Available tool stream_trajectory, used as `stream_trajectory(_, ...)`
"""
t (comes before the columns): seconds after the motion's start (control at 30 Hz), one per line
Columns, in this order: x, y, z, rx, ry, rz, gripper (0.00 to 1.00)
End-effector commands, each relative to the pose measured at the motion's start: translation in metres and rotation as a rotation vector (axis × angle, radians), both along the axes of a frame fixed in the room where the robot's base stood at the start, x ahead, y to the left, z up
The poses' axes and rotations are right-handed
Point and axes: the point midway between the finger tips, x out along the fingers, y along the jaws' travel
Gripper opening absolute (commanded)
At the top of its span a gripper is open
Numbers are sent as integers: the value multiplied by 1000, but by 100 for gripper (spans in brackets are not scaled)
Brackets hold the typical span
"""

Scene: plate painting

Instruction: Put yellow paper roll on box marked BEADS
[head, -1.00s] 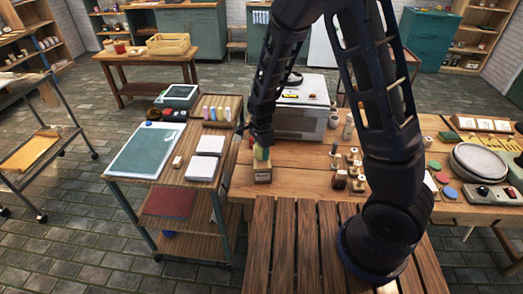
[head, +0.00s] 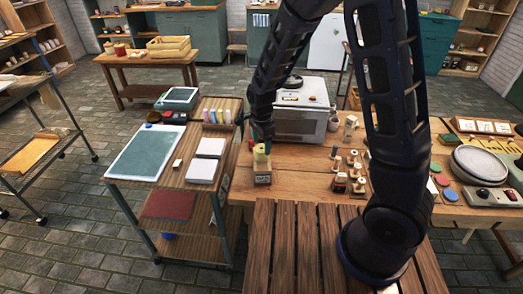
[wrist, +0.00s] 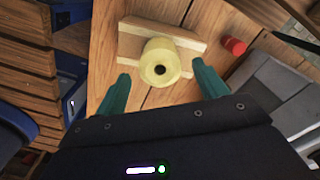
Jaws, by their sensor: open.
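The box's front label is too small to read. In the wrist view the roll (wrist: 161,64) shows its end with a dark centre hole, resting on the pale box (wrist: 128,47). My gripper (head: 262,138) is just above the roll. Its teal fingers (wrist: 160,74) are spread wide to either side of the roll in the wrist view, with nothing between them held.
A red cylinder (wrist: 234,46) lies beside the box in the wrist view. A grey oven-like unit (head: 300,122) stands behind on the table. Several small wooden stamps or spools (head: 340,182) stand to the right. A cart (head: 180,165) with white pads is at left.

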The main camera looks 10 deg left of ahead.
Motion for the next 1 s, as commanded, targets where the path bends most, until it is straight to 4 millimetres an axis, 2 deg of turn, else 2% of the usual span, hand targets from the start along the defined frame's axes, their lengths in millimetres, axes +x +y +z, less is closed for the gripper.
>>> stream_trajectory(0.2,1,0,38,3,-2,-1,72)
stream_trajectory(0.4,0,0,60,1,-1,-1,72)
stream_trajectory(0.77,1,-3,70,3,0,2,72)
stream_trajectory(0.87,5,-15,81,16,-5,24,72)
stream_trajectory(1.0,15,-50,112,49,-23,93,72)
